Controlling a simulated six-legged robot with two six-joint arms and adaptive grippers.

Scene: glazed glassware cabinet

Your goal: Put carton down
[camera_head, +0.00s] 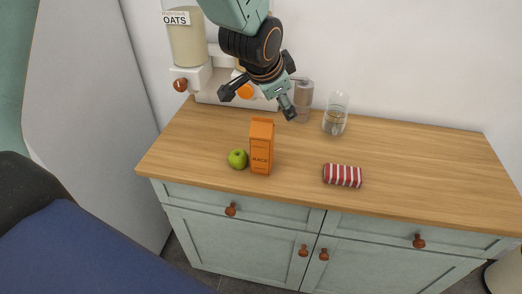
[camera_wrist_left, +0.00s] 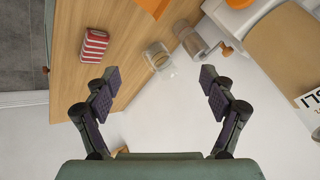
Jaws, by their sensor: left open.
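The orange carton (camera_head: 262,147) stands upright on the wooden counter, beside a green apple. My left gripper (camera_head: 258,104) hangs in from the top, above and behind the carton in the head view. Its fingers are spread wide, with nothing between them, and the carton is apart from them. In the left wrist view the open gripper (camera_wrist_left: 158,80) shows both fingers, and an orange piece, apparently the carton (camera_wrist_left: 152,6), is cut off at the top edge. My right gripper is not in view.
A green apple (camera_head: 238,159) is close left of the carton. A red-and-white striped packet (camera_head: 342,175) lies to the right. A glass jar (camera_head: 335,115), a grey cylinder (camera_head: 303,98) and an oats dispenser (camera_head: 187,45) stand at the back. The counter's right side (camera_head: 430,165) is clear.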

